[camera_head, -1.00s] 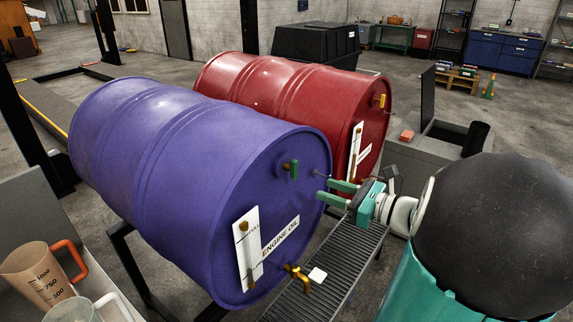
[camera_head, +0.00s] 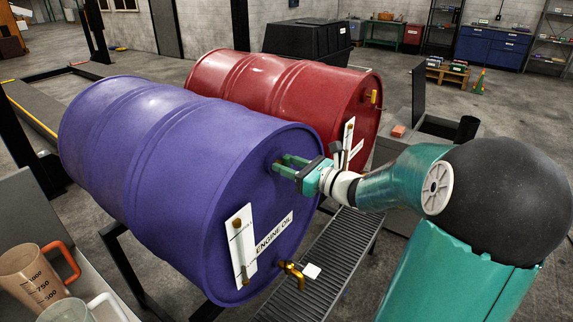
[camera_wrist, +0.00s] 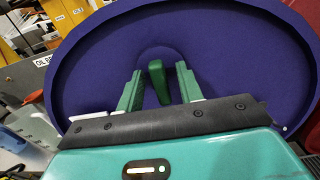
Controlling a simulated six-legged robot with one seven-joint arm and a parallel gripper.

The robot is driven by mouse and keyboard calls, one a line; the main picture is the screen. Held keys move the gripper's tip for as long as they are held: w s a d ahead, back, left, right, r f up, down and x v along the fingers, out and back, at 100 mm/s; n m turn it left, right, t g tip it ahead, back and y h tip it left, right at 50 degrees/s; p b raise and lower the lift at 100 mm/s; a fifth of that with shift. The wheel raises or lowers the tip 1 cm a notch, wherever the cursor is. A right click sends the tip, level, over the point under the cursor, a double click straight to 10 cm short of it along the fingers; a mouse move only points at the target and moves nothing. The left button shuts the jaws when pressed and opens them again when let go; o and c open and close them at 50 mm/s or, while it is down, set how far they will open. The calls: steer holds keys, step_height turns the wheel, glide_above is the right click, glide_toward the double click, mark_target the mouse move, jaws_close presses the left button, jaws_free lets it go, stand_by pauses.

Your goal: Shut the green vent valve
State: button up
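The green vent valve (camera_wrist: 159,82) is a small green lever on the end face of the purple drum (camera_head: 188,140). In the wrist view it stands between my two fingers, nearly upright and leaning slightly, with a gap on each side. My gripper (camera_head: 282,162) is in front of the upper part of the drum face in the head view, where it hides the valve. In the wrist view my gripper (camera_wrist: 157,88) is open, its green fingers apart on either side of the lever. I cannot tell how far the fingertips are from the drum face.
A white level gauge (camera_head: 240,247) and a brass tap (camera_head: 291,273) are on the drum face below. A red drum (camera_head: 290,95) with a yellow lever (camera_head: 373,96) lies behind. A grated rack (camera_head: 335,262) runs under the taps. Measuring jugs (camera_head: 38,275) stand at lower left.

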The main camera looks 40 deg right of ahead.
steer(key=shift+w+a, duration=0.15)
steer(key=shift+w, duration=0.15)
jaws_close()
